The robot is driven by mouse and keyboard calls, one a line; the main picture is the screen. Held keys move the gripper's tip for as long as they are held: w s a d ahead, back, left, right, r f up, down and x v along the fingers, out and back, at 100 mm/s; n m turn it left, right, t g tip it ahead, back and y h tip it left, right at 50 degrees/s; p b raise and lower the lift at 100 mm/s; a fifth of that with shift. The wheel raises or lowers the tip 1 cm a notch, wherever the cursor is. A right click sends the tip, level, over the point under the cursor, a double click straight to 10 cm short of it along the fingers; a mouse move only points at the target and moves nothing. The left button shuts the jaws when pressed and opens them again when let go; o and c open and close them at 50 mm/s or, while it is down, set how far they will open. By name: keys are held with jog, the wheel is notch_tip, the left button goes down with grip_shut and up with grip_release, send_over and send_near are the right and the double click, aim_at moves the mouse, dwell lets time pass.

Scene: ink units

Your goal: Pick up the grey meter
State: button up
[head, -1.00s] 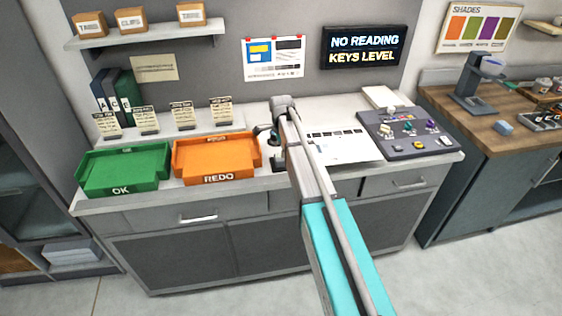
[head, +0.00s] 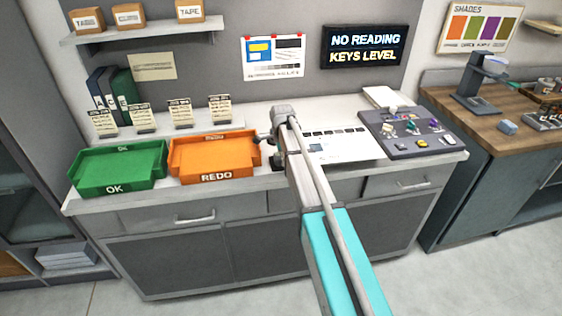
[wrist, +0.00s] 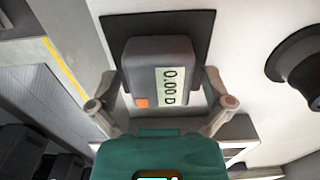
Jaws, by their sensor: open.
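The grey meter (wrist: 148,60) shows in the wrist view, with a pale display reading 0.00 D and an orange button. It lies on a dark square pad (wrist: 203,22). My gripper (wrist: 160,84) is open, with one finger to the left of the meter and one to the right. The fingers are close to its sides; I cannot tell whether they touch it. In the head view the meter is hidden behind my arm.
An orange REDO tray (head: 216,178) and a green OK tray (head: 115,189) stand left of my arm. A white sheet (head: 345,153) and a control panel (head: 400,146) lie to the right. A dark round object (wrist: 301,62) is right of the meter in the wrist view.

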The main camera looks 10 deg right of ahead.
dwell(0.4)
jog(key=c, duration=1.1)
jog(key=shift+r, duration=0.15)
notch_tip(320, 180, up, 3)
jog(key=p, duration=0.3)
jog(key=shift+f, duration=0.2)
jog(key=s+r+p, duration=1)
jog(key=s, duration=0.4)
jog(key=shift+r, duration=0.1)
